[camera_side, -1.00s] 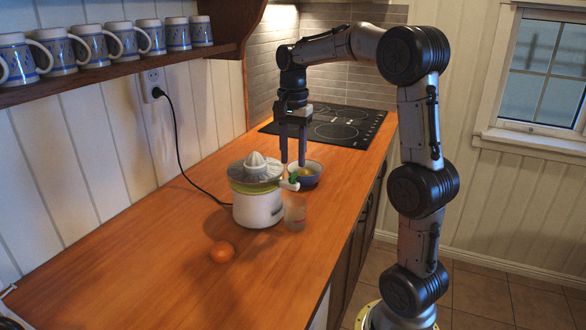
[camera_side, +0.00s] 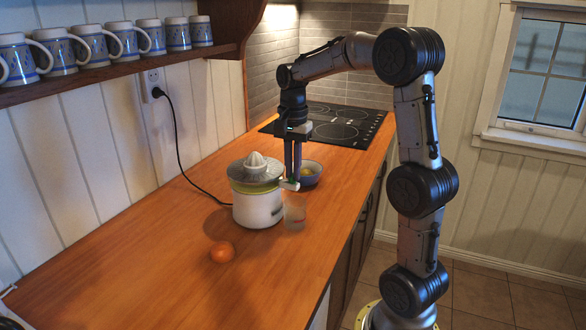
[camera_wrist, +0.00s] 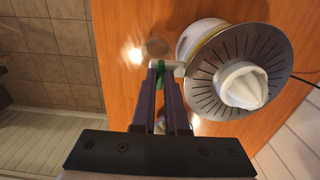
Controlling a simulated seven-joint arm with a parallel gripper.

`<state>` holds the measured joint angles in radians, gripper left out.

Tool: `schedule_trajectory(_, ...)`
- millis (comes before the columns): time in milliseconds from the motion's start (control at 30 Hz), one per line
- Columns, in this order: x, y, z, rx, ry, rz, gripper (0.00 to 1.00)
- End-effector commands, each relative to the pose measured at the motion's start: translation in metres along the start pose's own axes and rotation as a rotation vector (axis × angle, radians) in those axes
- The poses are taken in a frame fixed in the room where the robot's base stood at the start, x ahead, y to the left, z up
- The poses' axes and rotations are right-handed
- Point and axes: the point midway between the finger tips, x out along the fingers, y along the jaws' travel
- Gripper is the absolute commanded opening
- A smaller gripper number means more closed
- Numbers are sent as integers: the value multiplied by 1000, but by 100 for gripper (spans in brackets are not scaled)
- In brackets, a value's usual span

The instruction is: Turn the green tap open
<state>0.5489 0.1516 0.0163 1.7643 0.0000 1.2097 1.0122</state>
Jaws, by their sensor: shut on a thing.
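The white juicer (camera_side: 257,204) stands on the counter with a grey strainer and a white cone on top. It also shows at the right of the wrist view (camera_wrist: 232,70). Its spout (camera_side: 290,185) sticks out to the right. The green tap (camera_wrist: 160,74) is at the spout, between my fingertips in the wrist view; the fingers hide it in the side view. My gripper (camera_side: 293,178) points down with its fingers close together, shut on the tap. A clear glass (camera_side: 294,217) stands below the spout.
A blue bowl (camera_side: 309,173) stands just behind the spout. A black cord (camera_side: 181,148) runs to the wall socket.

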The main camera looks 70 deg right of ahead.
Motion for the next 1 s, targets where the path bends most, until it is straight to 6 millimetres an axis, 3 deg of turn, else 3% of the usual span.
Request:
schedule_trajectory(467,-1,0,0,-55,1,-1,0)
schedule_trajectory(1000,-1,0,0,-488,2,-2,0)
